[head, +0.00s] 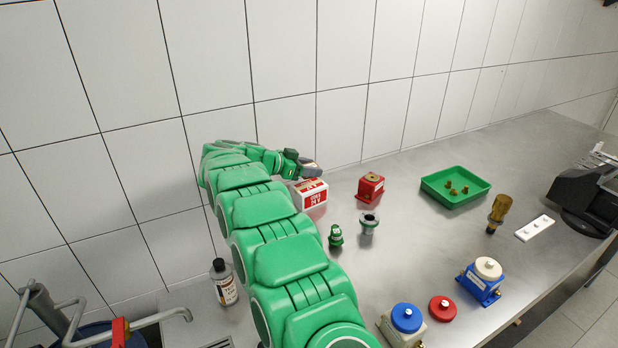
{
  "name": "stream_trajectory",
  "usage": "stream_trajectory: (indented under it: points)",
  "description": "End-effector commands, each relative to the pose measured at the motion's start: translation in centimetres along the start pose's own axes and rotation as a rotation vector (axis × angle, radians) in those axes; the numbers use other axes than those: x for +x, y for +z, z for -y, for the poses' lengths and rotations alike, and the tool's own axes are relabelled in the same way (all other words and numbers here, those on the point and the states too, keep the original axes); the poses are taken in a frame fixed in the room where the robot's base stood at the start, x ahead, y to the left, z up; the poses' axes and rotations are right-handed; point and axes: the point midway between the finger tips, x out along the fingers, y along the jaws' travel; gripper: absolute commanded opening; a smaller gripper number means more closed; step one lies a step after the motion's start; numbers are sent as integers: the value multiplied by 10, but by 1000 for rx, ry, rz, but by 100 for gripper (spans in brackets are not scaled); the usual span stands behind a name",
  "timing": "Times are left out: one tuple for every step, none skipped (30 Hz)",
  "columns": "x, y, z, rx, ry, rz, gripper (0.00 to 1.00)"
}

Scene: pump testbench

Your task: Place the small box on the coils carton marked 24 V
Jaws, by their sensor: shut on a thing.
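A red and white carton (311,196) stands on the steel bench near the tiled wall, just below my gripper in the picture. It has lettering on its front, too small to read surely. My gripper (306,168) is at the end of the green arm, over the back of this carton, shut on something. The held thing is mostly hidden; I cannot make out the small box's shape for certain. I cannot tell whether it touches the carton's top.
Right of the carton is a red block with a brass top (370,187). In front are a green fitting (336,236) and a grey flanged part (369,223). A green tray (455,187) lies farther right. A bottle (223,283) stands left of my arm.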

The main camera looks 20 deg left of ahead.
Motion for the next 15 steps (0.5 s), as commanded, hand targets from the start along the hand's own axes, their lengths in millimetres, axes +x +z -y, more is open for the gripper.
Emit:
stream_trajectory:
  points:
    - [0, 1, 1, 0, 0, 0, 16]
    - [1, 2, 1, 0, 0, 0, 16]
    - [2, 3, 2, 0, 0, 0, 16]
    - [3, 4, 3, 0, 0, -1, 16]
    - [4, 5, 4, -1, 0, -1, 16]
    - [5, 8, 6, -1, 1, -1, 16]
    - [6, 11, 6, -3, 1, -1, 16]
    - [8, 17, 6, -5, 1, -1, 16]
    - [10, 23, 6, -6, 0, -1, 16]
    - [11, 27, 6, -6, 0, -1, 16]
    - [13, 31, 6, -5, -1, -1, 16]
    - [15, 34, 6, -4, -1, -1, 16]
    - [16, 35, 6, -4, -1, -1, 16]
    - [16, 36, 6, -3, -1, -1, 16]
    - [16, 36, 6, -2, -1, -1, 16]
